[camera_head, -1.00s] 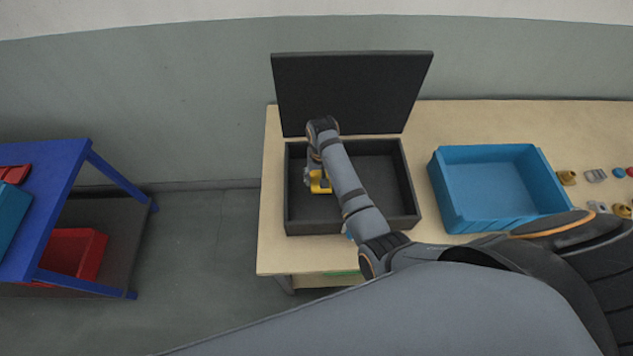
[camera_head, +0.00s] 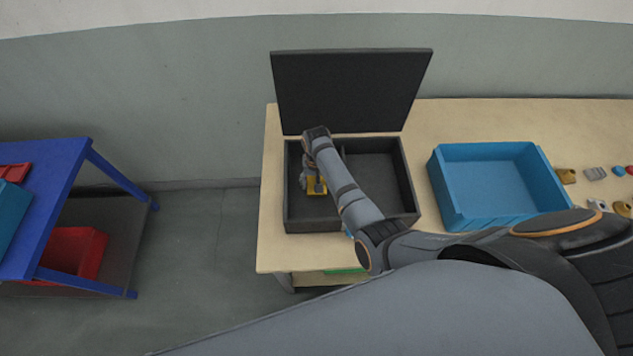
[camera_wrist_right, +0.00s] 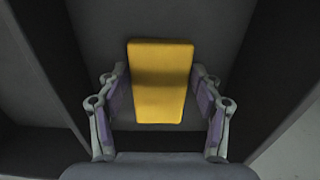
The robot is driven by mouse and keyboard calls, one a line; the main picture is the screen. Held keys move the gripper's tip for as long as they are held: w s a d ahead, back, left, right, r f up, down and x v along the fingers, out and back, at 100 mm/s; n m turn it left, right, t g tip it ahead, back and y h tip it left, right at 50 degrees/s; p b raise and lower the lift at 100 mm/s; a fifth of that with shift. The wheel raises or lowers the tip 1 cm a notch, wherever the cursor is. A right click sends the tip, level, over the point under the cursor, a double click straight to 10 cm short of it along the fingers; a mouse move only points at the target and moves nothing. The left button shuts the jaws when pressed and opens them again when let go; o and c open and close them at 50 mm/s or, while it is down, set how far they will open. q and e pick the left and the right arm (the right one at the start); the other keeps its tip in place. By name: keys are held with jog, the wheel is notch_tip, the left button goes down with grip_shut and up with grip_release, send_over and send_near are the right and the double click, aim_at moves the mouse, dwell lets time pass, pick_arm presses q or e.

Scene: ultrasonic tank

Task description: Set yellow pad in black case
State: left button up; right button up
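The black case (camera_head: 411,187) stands on the table with its lid (camera_head: 350,92) raised at the back. The yellow pad (camera_head: 316,187) is inside the case's left compartment; in the right wrist view it shows whole (camera_wrist_right: 160,82), apparently flat on the dark floor. My right gripper (camera_head: 312,185) reaches down into that compartment over the pad. In the right wrist view its fingers (camera_wrist_right: 159,90) stand on both sides of the pad, spread, with narrow gaps showing. In the head view my arm hides part of the case and its divider. My left gripper is not in view.
A blue open bin (camera_head: 495,190) stands on the table (camera_head: 450,120) right of the case. Several small parts (camera_head: 596,174) lie at the far right. A blue shelf unit (camera_head: 55,195) with red bins stands at the left, across a floor gap.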

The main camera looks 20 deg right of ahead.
jog(key=shift+o, duration=1.2)
notch_tip(320, 180, up, 12)
jog(key=shift+r+b, duration=0.15)
jog(key=shift+b, duration=0.15)
jog(key=shift+s, duration=0.1)
